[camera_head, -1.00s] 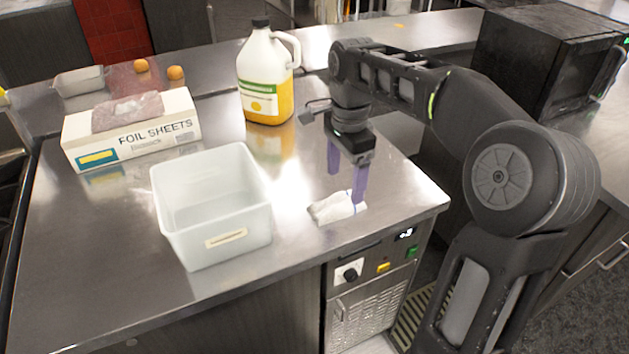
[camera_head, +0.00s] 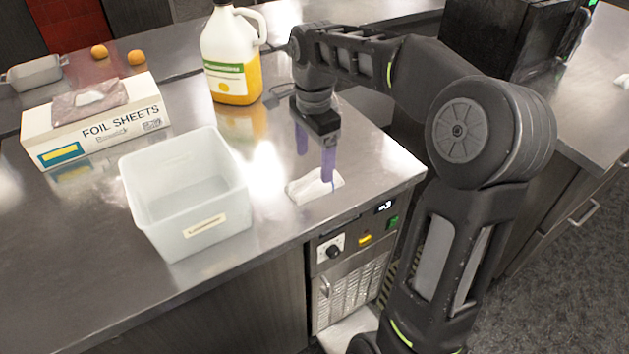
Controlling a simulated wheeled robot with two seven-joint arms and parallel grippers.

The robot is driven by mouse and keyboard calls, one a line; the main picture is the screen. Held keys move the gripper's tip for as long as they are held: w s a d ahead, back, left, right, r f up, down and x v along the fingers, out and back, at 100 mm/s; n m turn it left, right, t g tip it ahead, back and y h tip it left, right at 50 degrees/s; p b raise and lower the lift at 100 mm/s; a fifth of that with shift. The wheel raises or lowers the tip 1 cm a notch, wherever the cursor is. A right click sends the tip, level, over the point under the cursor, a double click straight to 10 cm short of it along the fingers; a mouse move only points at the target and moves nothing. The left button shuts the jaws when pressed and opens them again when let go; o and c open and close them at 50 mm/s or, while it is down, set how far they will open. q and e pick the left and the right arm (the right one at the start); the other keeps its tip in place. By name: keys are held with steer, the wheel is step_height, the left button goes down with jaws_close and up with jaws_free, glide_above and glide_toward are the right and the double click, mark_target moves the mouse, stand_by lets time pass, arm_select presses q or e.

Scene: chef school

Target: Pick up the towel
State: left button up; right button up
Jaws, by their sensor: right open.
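A small white folded towel (camera_head: 309,188) lies on the steel counter near its front right edge. My right gripper (camera_head: 315,168) points down over the towel, with its two purple fingers apart. The right-hand finger reaches down to the towel's far right part and hides a little of it. The left-hand finger is higher in the picture, behind the towel. I cannot tell whether the finger touches the cloth. My left gripper does not show.
A translucent white bin (camera_head: 190,200) stands left of the towel. A foil sheets box (camera_head: 97,128) and a jug of yellow liquid (camera_head: 231,60) stand farther back. A black appliance (camera_head: 507,38) is at the right. The counter front is clear.

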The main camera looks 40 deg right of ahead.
mark_target(315, 176)
steer(key=shift+f+p, duration=0.4)
steer(key=shift+f, duration=2.2)
steer(key=c, duration=1.5)
steer(key=shift+d+r, duration=0.1)
